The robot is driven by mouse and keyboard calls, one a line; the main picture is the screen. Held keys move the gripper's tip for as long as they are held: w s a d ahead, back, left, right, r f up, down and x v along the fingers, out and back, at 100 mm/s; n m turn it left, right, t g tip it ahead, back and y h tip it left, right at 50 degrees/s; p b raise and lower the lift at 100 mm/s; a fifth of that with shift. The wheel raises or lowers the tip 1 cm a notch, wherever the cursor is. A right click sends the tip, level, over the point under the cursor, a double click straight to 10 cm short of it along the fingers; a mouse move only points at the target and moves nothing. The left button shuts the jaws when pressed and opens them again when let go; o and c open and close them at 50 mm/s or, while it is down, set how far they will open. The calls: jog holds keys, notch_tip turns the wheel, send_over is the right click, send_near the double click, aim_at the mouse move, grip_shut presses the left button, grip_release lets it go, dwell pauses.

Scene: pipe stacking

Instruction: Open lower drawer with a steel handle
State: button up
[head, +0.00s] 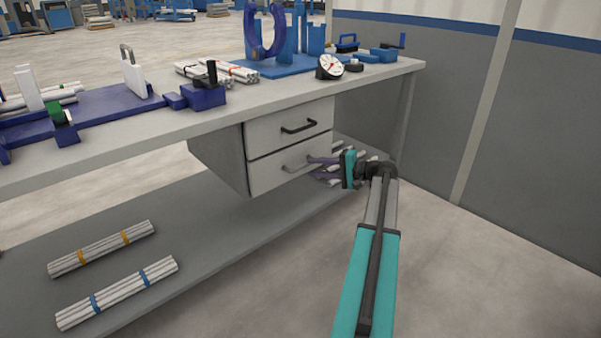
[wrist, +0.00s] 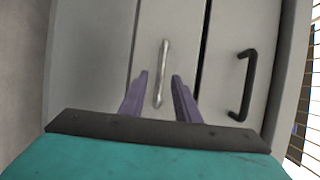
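The lower drawer (head: 268,179) is shut, its grey front flush with the upper one under the workbench. Its steel handle (head: 295,168) is a thin light bar; in the wrist view the handle (wrist: 164,56) runs upright near the middle of the drawer front (wrist: 187,28). My gripper (head: 312,167) is in front of the lower drawer. In the wrist view its two purple fingers (wrist: 160,76) are open, one on each side of the steel handle, with gaps showing on both sides. I cannot tell how deep the fingertips reach past the bar.
The upper drawer (head: 270,133) is shut and has a black handle (head: 299,127), which shows at right in the wrist view (wrist: 244,86). Pipe bundles lie on the lower shelf (head: 200,237). A bench leg (head: 404,117) stands right of the drawers. The floor in front is clear.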

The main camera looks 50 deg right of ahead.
aim_at(306, 166)
jog(key=shift+b+x, duration=0.75)
jog(key=shift+x, duration=1.85)
